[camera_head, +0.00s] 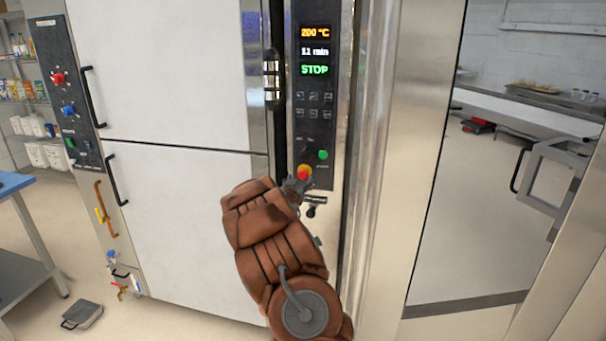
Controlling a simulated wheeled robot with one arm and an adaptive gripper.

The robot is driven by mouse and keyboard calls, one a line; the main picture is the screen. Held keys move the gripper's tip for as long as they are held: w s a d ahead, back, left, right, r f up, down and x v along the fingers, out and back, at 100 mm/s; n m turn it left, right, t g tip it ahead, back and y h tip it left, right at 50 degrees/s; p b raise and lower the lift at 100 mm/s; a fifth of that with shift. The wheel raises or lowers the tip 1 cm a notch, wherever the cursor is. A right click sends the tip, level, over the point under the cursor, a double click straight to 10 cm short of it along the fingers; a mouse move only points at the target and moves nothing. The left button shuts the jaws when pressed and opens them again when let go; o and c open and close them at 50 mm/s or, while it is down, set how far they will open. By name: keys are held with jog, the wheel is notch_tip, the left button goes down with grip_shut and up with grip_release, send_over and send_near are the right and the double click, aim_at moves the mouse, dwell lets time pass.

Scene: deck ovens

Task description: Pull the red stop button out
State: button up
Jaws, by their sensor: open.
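The red stop button (304,172) is a red cap on a yellow base, low on the black control panel (314,120) of the oven. The panel's display (315,50) reads 200 °C, 11 min and STOP. My gripper (297,184) is right at the button, just below and left of it in the picture. It is small and partly hidden by my brown arm, so I cannot tell whether the fingers touch the button. It is open. A green button (323,155) sits just above and right of the red one, and a dark knob shows to its left.
A black key or latch (311,211) hangs just below the panel. The white oven doors (185,220) with black handles stand to the left. A steel column (385,170) is close on the right. Beyond it are open floor and a worktop (540,105).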

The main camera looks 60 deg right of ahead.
aim_at(302, 176)
jog(key=p+x, duration=0.1)
jog(key=x, duration=0.2)
jog(key=shift+w+d+r, duration=0.1)
jog(key=shift+d, duration=0.1)
jog(key=shift+w+d, duration=0.25)
jog(key=shift+d, duration=0.35)
grip_shut()
dwell(0.3)
